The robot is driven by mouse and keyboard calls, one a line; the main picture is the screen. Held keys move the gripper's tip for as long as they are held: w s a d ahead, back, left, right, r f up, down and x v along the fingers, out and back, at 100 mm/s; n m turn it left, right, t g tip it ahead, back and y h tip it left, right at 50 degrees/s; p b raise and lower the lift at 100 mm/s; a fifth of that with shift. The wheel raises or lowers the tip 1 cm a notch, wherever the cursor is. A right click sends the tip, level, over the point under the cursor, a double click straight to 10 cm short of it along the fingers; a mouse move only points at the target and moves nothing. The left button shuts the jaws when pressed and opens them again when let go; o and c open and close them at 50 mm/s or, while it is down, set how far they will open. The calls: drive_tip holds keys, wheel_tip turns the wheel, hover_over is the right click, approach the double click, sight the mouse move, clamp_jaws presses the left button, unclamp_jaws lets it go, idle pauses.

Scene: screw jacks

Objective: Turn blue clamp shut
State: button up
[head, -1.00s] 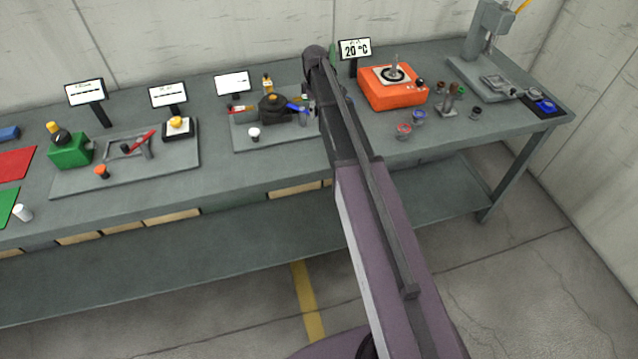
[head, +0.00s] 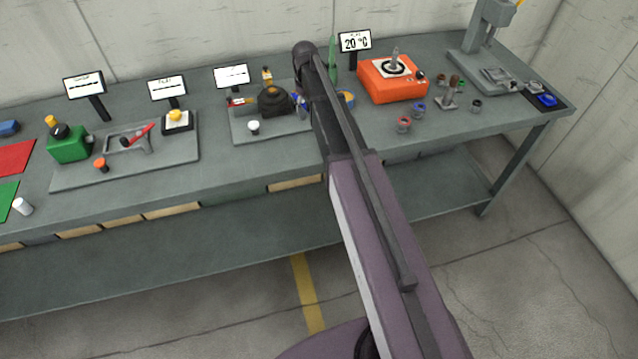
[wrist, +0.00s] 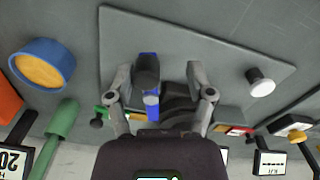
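The blue clamp part (wrist: 152,106) stands between my gripper's two fingers in the wrist view, with a dark rounded end nearest the camera. My gripper (wrist: 158,76) is open around it, with the left finger closer and a wider gap on the right. I cannot tell whether any finger touches it. A dark round body (wrist: 182,104) lies beside the blue part, partly behind the right finger. In the head view only a bit of the blue part (head: 297,99) shows beside the dark body (head: 274,100); my arm hides the gripper.
The clamp is on a grey plate (head: 270,135) with a white knob (head: 254,127) at its front. A blue-rimmed roll (wrist: 42,66) and a green upright object (wrist: 56,138) stand close on the wrist view's left. An orange device (head: 392,82) stands to the right in the head view.

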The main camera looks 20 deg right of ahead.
drive_tip(key=a+m, duration=0.1)
drive_tip(key=m, duration=0.2)
drive_tip(key=shift+a+m, duration=0.3)
drive_tip(key=shift+a, duration=0.1)
drive_tip(key=m, duration=0.1)
drive_tip(key=a+m, duration=0.1)
drive_tip(key=m, duration=0.1)
drive_tip(key=shift+w+a+m, duration=0.25)
drive_tip(key=shift+w+m, duration=0.05)
drive_tip(key=shift+w, duration=0.1)
drive_tip(key=shift+a+r, duration=0.1)
wheel_tip(320, 180, up, 14)
drive_tip(key=p, duration=1.4)
drive_tip(key=s+f+n+b, duration=0.1)
drive_tip(key=s+f+b, duration=0.9)
drive_tip(key=s, duration=0.4)
drive_tip(key=s+f+n+b, duration=0.2)
drive_tip(key=s+f+b, duration=0.8)
drive_tip(key=s, duration=0.4)
drive_tip(key=shift+f, duration=0.35)
drive_tip(key=shift+w+r, duration=0.1)
drive_tip(key=shift+w, duration=0.05)
